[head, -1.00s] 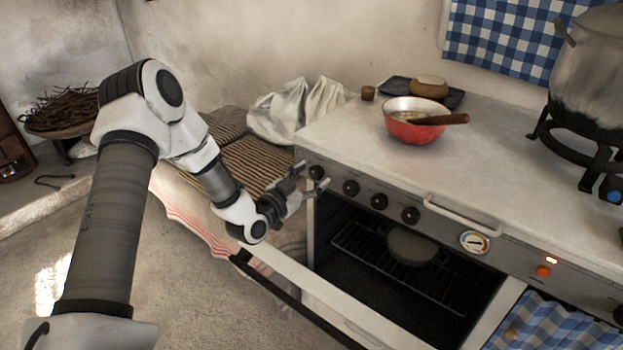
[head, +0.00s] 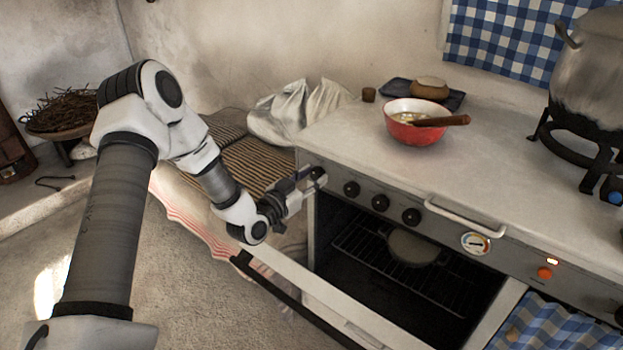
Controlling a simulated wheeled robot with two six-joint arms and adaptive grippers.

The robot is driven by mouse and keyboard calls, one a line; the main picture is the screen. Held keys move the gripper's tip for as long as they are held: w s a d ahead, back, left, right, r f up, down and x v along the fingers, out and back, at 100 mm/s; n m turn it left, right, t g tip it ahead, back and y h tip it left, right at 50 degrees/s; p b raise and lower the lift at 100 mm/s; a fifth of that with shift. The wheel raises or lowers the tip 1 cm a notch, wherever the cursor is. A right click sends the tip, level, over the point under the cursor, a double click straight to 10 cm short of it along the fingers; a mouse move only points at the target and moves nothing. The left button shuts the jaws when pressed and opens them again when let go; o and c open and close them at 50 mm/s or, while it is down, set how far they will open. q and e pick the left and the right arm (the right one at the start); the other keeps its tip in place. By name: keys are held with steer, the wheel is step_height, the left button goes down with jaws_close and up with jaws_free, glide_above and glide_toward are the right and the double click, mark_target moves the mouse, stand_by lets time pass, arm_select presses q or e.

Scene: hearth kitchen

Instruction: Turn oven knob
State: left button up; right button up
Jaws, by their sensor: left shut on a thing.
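The oven (head: 340,130) has a row of black knobs along its front panel. The leftmost knob (head: 317,173) is at the panel's left end. My left gripper (head: 308,180) is shut on this knob, and its fingers partly hide it. Three more knobs, the second (head: 351,188), the third (head: 380,202) and the fourth (head: 411,216), stand free to the right. The oven door (head: 330,300) is open, and a pan (head: 412,248) sits on the rack inside. My right gripper is not in view.
A red bowl (head: 408,132) with a wooden-handled utensil stands on the stove top. A large pot (head: 590,65) on a black burner stand is at the right. A towel bar (head: 465,216) sticks out from the front panel. The lowered door lies below my left arm.

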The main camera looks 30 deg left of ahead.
arm_select(q)
steer(key=n+b, duration=0.1)
steer(key=n, duration=0.5)
steer(key=shift+f+b, duration=0.1)
steer(key=shift+b, duration=0.2)
steer(key=n+b, duration=0.2)
steer(key=n, duration=0.4)
steer(key=shift+a, duration=0.15)
steer(key=shift+n, duration=0.4)
steer(key=o, duration=1.1)
steer(key=shift+o, duration=0.2)
steer(key=shift+s, duration=0.1)
